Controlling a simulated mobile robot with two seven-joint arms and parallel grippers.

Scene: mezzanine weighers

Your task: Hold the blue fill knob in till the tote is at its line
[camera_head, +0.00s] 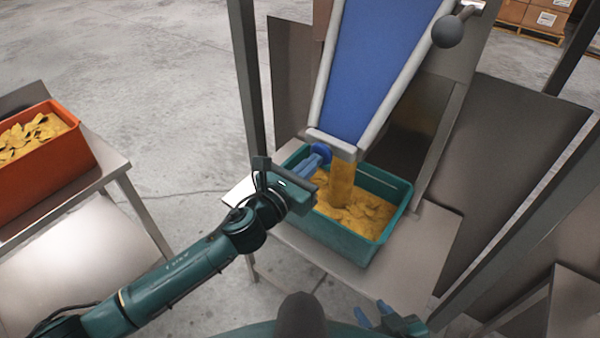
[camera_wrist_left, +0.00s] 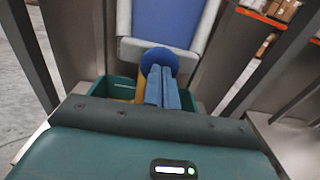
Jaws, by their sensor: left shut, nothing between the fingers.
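The blue fill knob (camera_head: 321,153) sits at the left of the chute mouth. My left gripper (camera_head: 316,161) is shut and empty, with its blue fingertips against the knob or very close to it. The left wrist view shows the knob (camera_wrist_left: 160,62) right at the tips of the closed fingers (camera_wrist_left: 163,85). A stream of yellow pieces (camera_head: 342,185) falls from the chute into the teal tote (camera_head: 338,238). Yellow pieces cover the tote's inside below its rim. I cannot make out its line. My right gripper (camera_head: 376,313) is low in the head view, empty, its fingertips apart.
The blue chute (camera_head: 375,60) rises above the tote, with a dark ball-ended lever (camera_head: 446,32) at its upper right. The tote stands on a metal table (camera_head: 420,245). An orange tote (camera_head: 45,155) of yellow pieces stands on another table at left. Frame posts flank the chute.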

